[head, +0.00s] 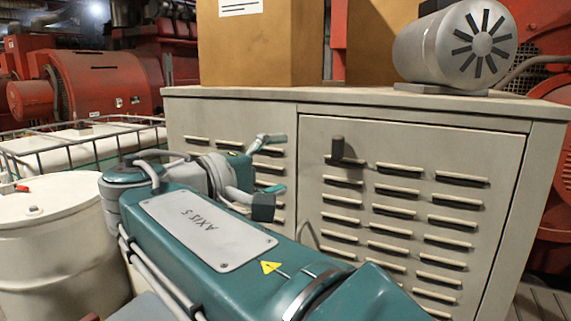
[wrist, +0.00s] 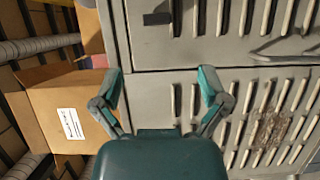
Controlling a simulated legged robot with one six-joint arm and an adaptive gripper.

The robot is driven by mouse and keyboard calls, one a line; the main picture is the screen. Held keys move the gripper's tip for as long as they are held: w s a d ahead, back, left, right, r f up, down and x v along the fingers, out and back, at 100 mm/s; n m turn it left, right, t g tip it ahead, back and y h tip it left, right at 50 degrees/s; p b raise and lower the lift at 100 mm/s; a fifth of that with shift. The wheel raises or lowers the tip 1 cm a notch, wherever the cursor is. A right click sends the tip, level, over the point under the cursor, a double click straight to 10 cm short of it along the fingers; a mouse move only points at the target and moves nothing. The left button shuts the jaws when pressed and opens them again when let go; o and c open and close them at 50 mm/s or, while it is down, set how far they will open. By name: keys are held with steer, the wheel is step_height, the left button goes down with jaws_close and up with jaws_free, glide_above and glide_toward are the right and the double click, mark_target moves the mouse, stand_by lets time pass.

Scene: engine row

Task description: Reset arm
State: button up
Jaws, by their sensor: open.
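My arm, teal with grey joints, reaches across the lower middle of the head view. My gripper (head: 268,172) is in front of the louvred grey cabinet (head: 228,125), partly hidden by my arm's own links. In the wrist view my gripper (wrist: 161,88) shows two teal-tipped fingers spread wide apart. Nothing is between them except the cabinet face (wrist: 150,95) behind. I cannot tell the exact distance from the fingers to the cabinet.
The cabinet's door has a dark handle (head: 337,150). On its top stand cardboard boxes (head: 260,50) and a grey motor (head: 455,45). A white drum (head: 50,250) and a wire-caged tank (head: 100,140) stand at left. Red machinery (head: 100,85) is behind.

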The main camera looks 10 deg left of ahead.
steer(key=s+d+f+m+g+y, duration=0.1)
steer(key=d+f+g+y, duration=0.15)
steer(key=d+f, duration=0.55)
steer(key=s+d+f+m+g+y, duration=0.15)
steer(key=d+f+g, duration=0.3)
steer(key=d, duration=0.65)
steer(key=s+d+f+m+y, duration=0.2)
steer(key=s+f+m+y, duration=0.1)
steer(key=s+f, duration=0.4)
steer(key=s+d+f+m+y, duration=0.2)
steer(key=s+f+m+y, duration=0.2)
steer(key=s+f, duration=0.3)
step_height(320, 180, down, 3)
steer(key=shift+f+g+y, duration=0.1)
steer(key=shift+g+y, duration=0.3)
steer(key=shift+y, duration=0.1)
steer(key=shift+d, duration=0.1)
